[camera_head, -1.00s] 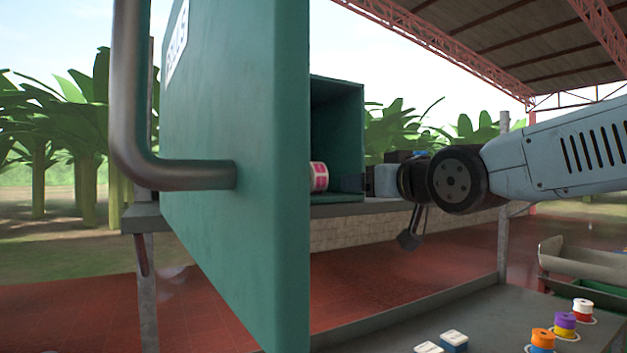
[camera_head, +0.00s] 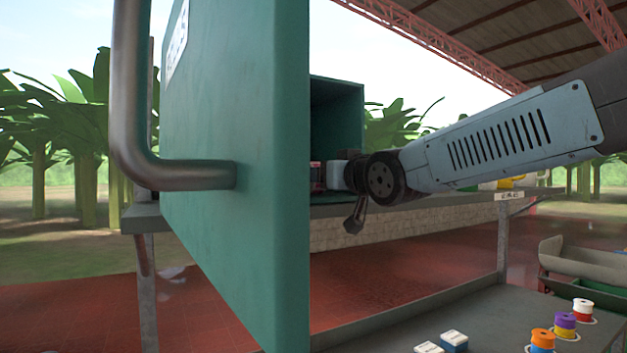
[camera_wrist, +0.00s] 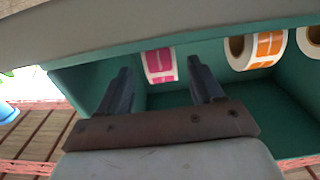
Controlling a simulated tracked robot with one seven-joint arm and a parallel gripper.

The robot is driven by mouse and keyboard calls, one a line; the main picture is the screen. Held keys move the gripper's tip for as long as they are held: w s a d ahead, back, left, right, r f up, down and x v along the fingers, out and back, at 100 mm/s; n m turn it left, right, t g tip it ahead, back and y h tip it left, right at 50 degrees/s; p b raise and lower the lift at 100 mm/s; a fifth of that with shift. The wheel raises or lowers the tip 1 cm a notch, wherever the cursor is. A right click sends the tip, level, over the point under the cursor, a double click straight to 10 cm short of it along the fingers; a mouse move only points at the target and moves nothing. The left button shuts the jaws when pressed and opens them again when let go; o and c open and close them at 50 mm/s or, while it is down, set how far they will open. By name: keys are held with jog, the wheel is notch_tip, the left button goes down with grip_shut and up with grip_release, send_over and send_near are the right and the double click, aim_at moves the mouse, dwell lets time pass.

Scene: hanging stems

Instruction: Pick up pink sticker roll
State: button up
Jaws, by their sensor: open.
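The pink sticker roll (camera_wrist: 159,64) stands inside the green cabinet (camera_wrist: 205,70), seen in the wrist view ahead of my gripper and between its two fingers. My gripper (camera_wrist: 160,76) is open and empty, with its fingers spread on either side of the roll's line of sight. I cannot tell whether the fingers reach around the roll. In the head view my wrist (camera_head: 375,178) is at the cabinet opening, and the gripper's fingers and most of the roll are hidden.
An orange sticker roll (camera_wrist: 262,50) and another roll (camera_wrist: 310,40) stand to the right in the cabinet. The open green door (camera_head: 225,130) with its metal handle (camera_head: 130,100) fills the head view's left. Colored spools (camera_head: 564,322) stand on the lower table.

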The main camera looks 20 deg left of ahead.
jog(key=shift+x, duration=2.55)
jog(key=shift+f, duration=0.1)
jog(key=shift+s, duration=0.1)
jog(key=shift+c, duration=0.4)
jog(key=shift+a, duration=0.1)
jog(key=c, duration=1.1)
jog(key=shift+s+r, duration=0.2)
jog(key=shift+r, duration=3.3)
jog(key=shift+s, duration=0.4)
